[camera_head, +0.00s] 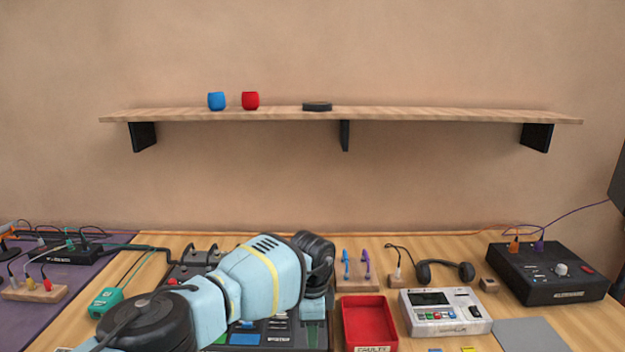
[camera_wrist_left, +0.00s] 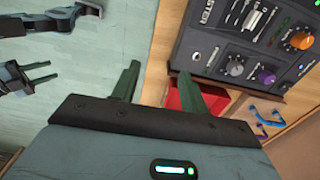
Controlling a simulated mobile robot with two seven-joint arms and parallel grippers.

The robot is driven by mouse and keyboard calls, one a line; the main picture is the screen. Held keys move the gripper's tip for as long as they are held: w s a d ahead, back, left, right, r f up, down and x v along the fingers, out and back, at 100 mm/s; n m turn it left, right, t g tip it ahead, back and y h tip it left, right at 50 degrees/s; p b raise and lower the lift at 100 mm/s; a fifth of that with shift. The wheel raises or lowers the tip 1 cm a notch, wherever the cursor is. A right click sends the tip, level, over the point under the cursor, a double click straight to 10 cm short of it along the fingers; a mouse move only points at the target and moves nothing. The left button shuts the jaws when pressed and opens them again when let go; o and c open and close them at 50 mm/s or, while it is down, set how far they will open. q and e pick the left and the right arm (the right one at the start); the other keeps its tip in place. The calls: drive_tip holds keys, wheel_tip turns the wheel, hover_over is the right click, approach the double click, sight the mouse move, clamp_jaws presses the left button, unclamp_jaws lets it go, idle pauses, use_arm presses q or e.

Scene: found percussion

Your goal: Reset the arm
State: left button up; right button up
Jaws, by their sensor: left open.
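My left arm (camera_head: 265,280) reaches in from the lower left in the head view, bent over the panel with knobs. Its fingers are not clear there. In the left wrist view my left gripper (camera_wrist_left: 157,84) shows two dark green fingers, spread apart with nothing between them. Beyond them are the table edge and part of a red tray (camera_wrist_left: 178,97). My right gripper (camera_wrist_left: 42,74) is at the far left of the left wrist view, over the floor. Its two fingers look apart and empty. It does not show in the head view.
The knobbed panel (camera_wrist_left: 243,40) is close to my left fingers. The red tray (camera_head: 369,318) stands right of my arm, then a white device (camera_head: 445,313) and a black box (camera_head: 547,274). A green device (camera_head: 106,303) lies left. A shelf (camera_head: 420,114) hangs above.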

use_arm(q)
drive_tip(key=s+d+f+m+g+h, duration=0.2)
drive_tip(key=s+d+f+h, duration=0.2)
drive_tip(key=s+d, duration=0.25)
drive_tip(key=s+d+f+m+g+h, duration=0.2)
drive_tip(key=s+d+f+h, duration=0.2)
drive_tip(key=s+d, duration=0.3)
drive_tip(key=s+d+r+n+t+h, duration=0.25)
drive_tip(key=s+d+h, duration=0.25)
drive_tip(key=d+h, duration=0.3)
drive_tip(key=a+f+n+t+y, duration=0.3)
drive_tip(key=a+n+t, duration=0.45)
drive_tip(key=a, duration=0.25)
drive_tip(key=a+f+n+t+y, duration=0.2)
drive_tip(key=a+f+n+t, duration=0.1)
drive_tip(key=a+n+t, duration=0.5)
drive_tip(key=s+a+f+g+y, duration=0.1)
drive_tip(key=s+a+f+y, duration=0.2)
drive_tip(key=a, duration=0.5)
drive_tip(key=s+a+f+n+g+y, duration=0.1)
drive_tip(key=s+a+f+g+y, duration=0.1)
drive_tip(key=s+a+f, duration=0.3)
drive_tip(key=s+a+f+g+y, duration=0.1)
drive_tip(key=s+a+f+y, duration=0.3)
drive_tip(key=s+a, duration=0.5)
drive_tip(key=shift+a+n, duration=0.3)
drive_tip(key=shift+a, duration=0.85)
use_arm(e)
drive_tip(key=shift+w, duration=0.25)
